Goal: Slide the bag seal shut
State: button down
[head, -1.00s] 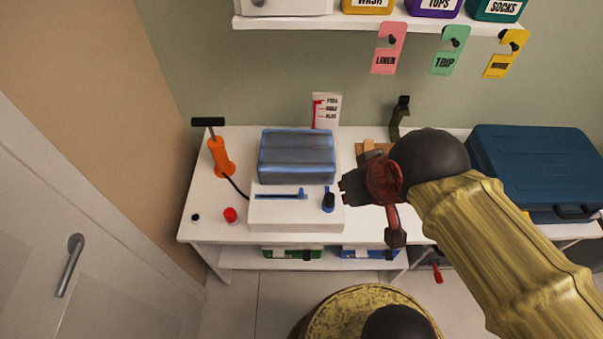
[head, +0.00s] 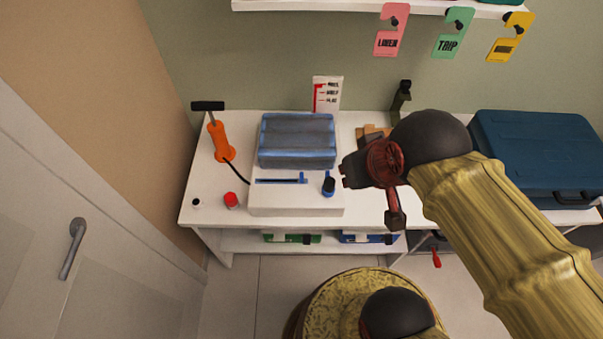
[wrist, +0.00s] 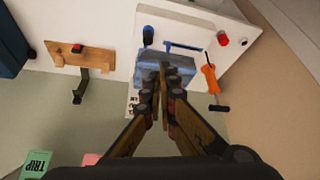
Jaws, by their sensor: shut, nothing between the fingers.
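A blue-grey, see-through bag (head: 296,140) lies on the back of a white base unit (head: 270,200) on the table. In front of it a thin blue strip (head: 275,181) runs across the unit, with a small upright blue tab (head: 303,177) at its right end. A dark blue knob (head: 328,185) stands to the right of the tab. My gripper (head: 346,172) is just right of the unit in the head view, above the table, shut and empty. In the wrist view its closed fingers (wrist: 163,72) overlap the bag (wrist: 182,68); the blue strip (wrist: 185,47) shows beyond them.
An orange hand pump (head: 220,140) with a black hose stands left of the unit. A red cap (head: 231,200) is on the table's front left. A wooden block (wrist: 80,55) with a red button and a teal case (head: 535,150) are to the right.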

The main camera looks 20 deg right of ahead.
jog(key=c, duration=2.6)
grip_release()
jog(key=shift+o, duration=0.7)
jog(key=shift+f, duration=0.15)
jog(key=o, duration=0.4)
jog(key=f, duration=0.2)
jog(key=w+f+g, duration=0.2)
jog(key=f, duration=0.1)
jog(key=shift+a+f, duration=0.3)
jog(key=shift+o, duration=0.9)
jog(key=w+a+f+g, duration=0.1)
jog(key=w+f+g, duration=0.1)
jog(key=w+f, duration=0.5)
jog(key=w+a+f+m+g, duration=0.1)
jog(key=w+f+g, duration=0.1)
jog(key=w+f, duration=0.5)
notch_tip(320, 180, down, 5)
jog(key=shift+a+g, duration=0.15)
jog(key=shift+g, duration=0.25)
jog(key=m+t, duration=0.1)
jog(key=m, duration=0.1)
send_over(302, 176)
jog(key=shift+f, duration=0.85)
notch_tip(302, 176, down, 7)
jog(key=shift+r+b, duration=0.1)
jog(key=shift+b, duration=0.95)
